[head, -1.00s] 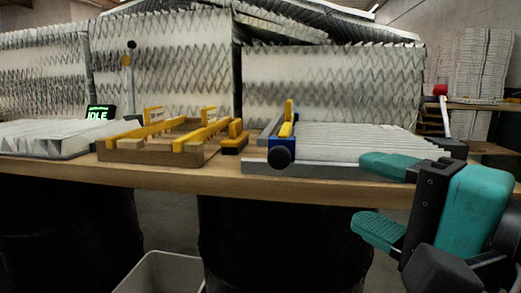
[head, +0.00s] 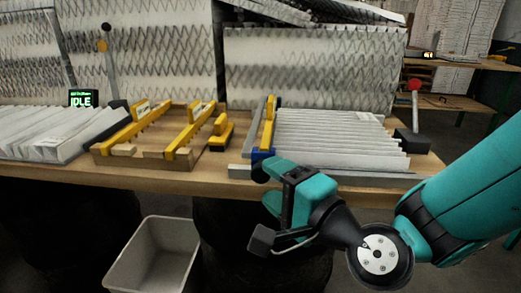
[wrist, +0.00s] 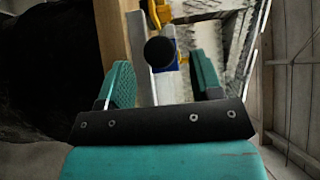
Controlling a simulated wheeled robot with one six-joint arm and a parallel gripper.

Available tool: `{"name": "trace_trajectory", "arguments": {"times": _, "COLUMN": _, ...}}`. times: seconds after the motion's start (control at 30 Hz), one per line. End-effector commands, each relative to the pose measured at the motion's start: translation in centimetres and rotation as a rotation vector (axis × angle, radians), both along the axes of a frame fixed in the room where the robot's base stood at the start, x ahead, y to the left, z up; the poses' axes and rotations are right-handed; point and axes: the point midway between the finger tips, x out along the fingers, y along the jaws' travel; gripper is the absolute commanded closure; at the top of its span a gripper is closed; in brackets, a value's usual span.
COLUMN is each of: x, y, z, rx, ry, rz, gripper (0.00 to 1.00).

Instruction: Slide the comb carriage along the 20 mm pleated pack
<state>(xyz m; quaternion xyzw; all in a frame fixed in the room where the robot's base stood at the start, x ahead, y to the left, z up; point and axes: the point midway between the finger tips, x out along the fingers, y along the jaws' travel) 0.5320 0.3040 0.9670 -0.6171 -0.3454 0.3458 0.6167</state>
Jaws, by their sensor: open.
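The comb carriage (head: 269,122), with a yellow upright and a blue body, sits at the left end of the white pleated pack (head: 335,140) on a grey rail. In the wrist view the carriage's round black knob (wrist: 160,52) lies ahead, between my two teal fingers as seen there. My gripper (head: 267,186) is open and empty at the table's front edge, in front of the carriage. It hides the lower part of the carriage in the head view. My open fingers also frame the wrist view (wrist: 161,78). I cannot tell the exact gap to the knob.
A wooden tray with yellow toothed bars (head: 160,130) stands left of the carriage, with a small yellow block (head: 222,130) between. A red-topped post (head: 414,88) stands at the right. A grey bin (head: 152,255) is below the table.

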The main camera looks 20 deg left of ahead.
Motion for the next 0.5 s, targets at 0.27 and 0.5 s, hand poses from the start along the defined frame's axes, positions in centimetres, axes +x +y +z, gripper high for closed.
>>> {"name": "trace_trajectory", "arguments": {"times": 0.27, "x": 1.8, "y": 3.0, "z": 0.3, "rx": -0.001, "ry": -0.001, "rz": 0.001, "gripper": 0.40}}
{"name": "trace_trajectory", "arguments": {"times": 0.5, "x": 2.1, "y": 3.5, "z": 0.0, "rx": 0.001, "ry": -0.001, "rz": 0.000, "gripper": 0.40}}
